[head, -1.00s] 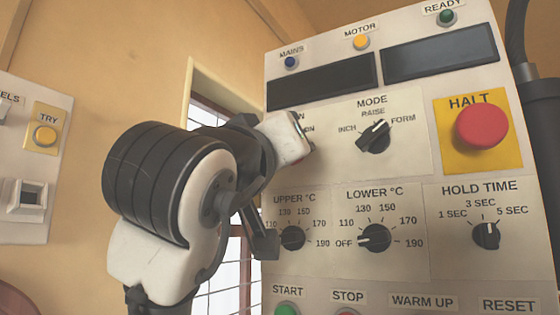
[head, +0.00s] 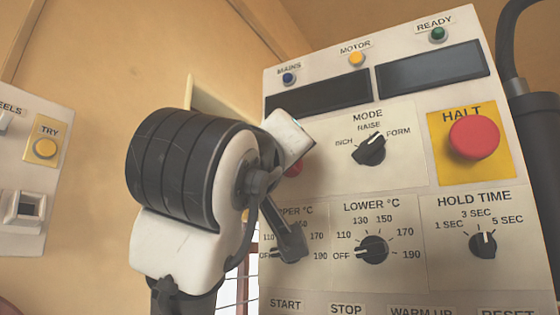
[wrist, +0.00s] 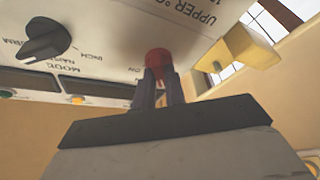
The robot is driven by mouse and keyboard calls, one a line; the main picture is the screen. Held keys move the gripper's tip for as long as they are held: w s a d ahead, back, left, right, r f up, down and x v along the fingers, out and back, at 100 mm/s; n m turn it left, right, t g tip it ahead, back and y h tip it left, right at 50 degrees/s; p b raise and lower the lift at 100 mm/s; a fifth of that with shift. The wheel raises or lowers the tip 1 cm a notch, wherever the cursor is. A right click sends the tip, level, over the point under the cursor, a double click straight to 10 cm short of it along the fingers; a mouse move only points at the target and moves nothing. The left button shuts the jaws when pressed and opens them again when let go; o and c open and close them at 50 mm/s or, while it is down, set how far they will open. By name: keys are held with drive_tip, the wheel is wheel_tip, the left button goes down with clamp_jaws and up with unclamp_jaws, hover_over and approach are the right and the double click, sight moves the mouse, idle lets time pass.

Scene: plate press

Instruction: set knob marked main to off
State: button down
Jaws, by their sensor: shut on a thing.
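The main knob is red and shows as a small red piece (head: 295,168) beside my wrist in the head view, left of the MODE knob. My arm covers most of it and its labels, so I cannot read its setting. In the wrist view the red knob (wrist: 157,58) stands out from the panel between my two dark fingers. My gripper (wrist: 160,76) is shut on it, with the fingertips at its sides. Any pointer mark on the knob is too small to make out.
The MODE knob (head: 369,149) is close to the right, and the UPPER °C knob (head: 291,247) sits below, partly behind my arm. The LOWER °C knob (head: 373,249) and big red HALT button (head: 474,137) are farther right. A side panel (head: 30,170) stands at left.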

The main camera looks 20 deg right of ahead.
drive_tip(key=c, duration=1.5)
unclamp_jaws()
drive_tip(key=shift+o, duration=0.2)
drive_tip(key=b+v, duration=0.5)
drive_tip(key=v, duration=0.8)
drive_tip(key=shift+s+a, duration=0.2)
drive_tip(key=shift+s, duration=0.15)
drive_tip(key=shift+f, duration=0.1)
